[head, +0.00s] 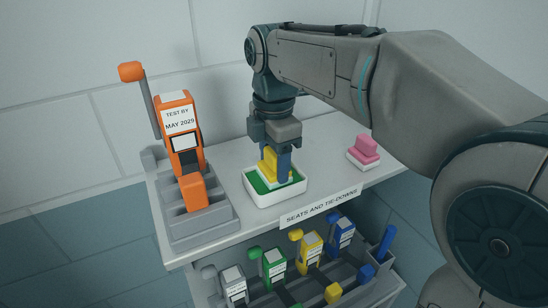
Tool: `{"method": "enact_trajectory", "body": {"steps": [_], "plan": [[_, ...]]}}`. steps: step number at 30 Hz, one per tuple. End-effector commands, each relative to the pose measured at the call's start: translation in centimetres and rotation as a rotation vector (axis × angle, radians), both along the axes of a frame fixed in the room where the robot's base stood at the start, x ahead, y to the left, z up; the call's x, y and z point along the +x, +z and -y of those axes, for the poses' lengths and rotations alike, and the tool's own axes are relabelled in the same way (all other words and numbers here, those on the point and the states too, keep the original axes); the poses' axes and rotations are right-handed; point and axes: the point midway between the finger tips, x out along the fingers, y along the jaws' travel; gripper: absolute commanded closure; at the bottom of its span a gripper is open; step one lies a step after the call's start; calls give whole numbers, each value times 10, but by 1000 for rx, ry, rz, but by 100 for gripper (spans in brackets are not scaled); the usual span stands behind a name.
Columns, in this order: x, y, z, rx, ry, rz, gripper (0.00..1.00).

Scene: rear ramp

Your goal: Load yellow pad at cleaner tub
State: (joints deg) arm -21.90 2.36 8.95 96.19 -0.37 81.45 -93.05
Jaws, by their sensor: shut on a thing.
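The yellow pad (269,162) is in my gripper (272,173), which points straight down with its fingers on either side of the pad. The cleaner tub (277,199) is a white, open-topped tray with a green inside, standing on the pale upper shelf. My gripper and the yellow pad are over the tub, with the pad's lower end at the green. My fingers hide part of the pad, and I cannot tell how firmly its underside touches the green.
A pink pad (363,149) sits on a white base to the right. An orange ratchet device (180,139) stands in a grey holder (203,228) at left. The lower shelf holds several coloured devices, including a green one (274,267), and a blue stick (386,243). The shelf's front edge carries a label (321,206).

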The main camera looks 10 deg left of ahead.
Motion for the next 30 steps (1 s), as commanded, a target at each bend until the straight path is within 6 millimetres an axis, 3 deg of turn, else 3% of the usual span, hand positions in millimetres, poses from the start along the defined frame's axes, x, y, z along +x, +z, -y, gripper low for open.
{"method": "enact_trajectory", "body": {"steps": [24, 30], "plan": [[0, 67, 0, 1, 0, 1, 64], [0, 69, 0, 0, 0, 0, 64]]}}
